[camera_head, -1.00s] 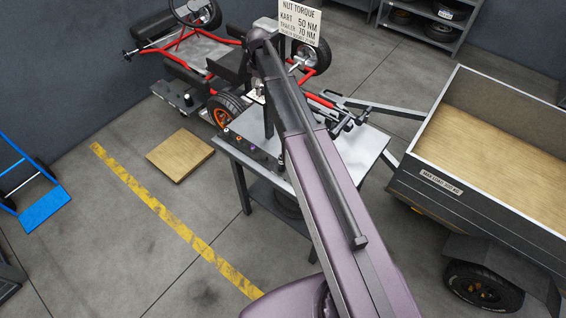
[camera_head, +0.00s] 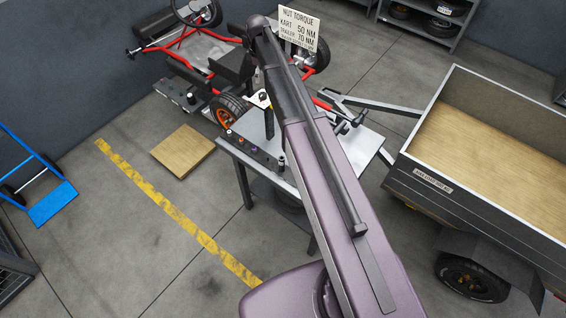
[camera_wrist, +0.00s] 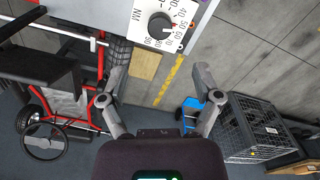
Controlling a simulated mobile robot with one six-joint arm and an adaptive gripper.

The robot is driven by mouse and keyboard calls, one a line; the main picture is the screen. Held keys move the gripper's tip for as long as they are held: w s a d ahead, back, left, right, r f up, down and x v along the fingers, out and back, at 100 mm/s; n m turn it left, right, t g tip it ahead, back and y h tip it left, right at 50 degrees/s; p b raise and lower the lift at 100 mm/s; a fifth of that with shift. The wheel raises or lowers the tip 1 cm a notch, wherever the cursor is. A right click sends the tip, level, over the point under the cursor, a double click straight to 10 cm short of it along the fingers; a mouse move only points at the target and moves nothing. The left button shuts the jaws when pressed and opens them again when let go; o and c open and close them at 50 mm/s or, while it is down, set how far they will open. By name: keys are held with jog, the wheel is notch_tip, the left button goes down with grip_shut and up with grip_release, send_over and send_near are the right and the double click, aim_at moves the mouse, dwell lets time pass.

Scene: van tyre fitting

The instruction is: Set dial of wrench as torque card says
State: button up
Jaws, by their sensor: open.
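The torque card (camera_head: 299,28) stands behind the workbench in the head view. It reads "NUT TORQUE, KART 50 NM, TRAILER 70 NM", with a smaller line below too small to read. The dial (camera_wrist: 160,26) shows at the top of the wrist view: a black knob on a white plate marked in NM, with numbers from about 30 to 90. A red mark sits at the knob's right side, near the middle numbers; I cannot tell the exact value. My gripper (camera_wrist: 160,72) is open and empty, its fingertips apart below the dial in the picture. My arm hides it in the head view.
The workbench (camera_head: 352,150) carries small knobs along its front edge. A red go-kart (camera_head: 205,52) stands behind it, a trailer (camera_head: 480,130) at the right. A wooden board (camera_head: 183,151) and blue hand truck (camera_head: 50,203) are at the left.

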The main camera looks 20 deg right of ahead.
jog(key=shift+r+p, duration=2.05)
jog(key=shift+r, duration=0.35)
jog(key=s+f+m+b, duration=0.5)
jog(key=s+f+b, duration=0.7)
jog(key=s, duration=0.2)
jog(key=s+f+m+b, duration=0.6)
jog(key=s+f+b, duration=0.5)
jog(key=s, duration=0.3)
jog(key=shift+s+f+m+b, duration=0.3)
jog(key=shift+s+f+b, duration=0.1)
jog(key=shift+f, duration=0.05)
jog(key=shift+s, duration=0.15)
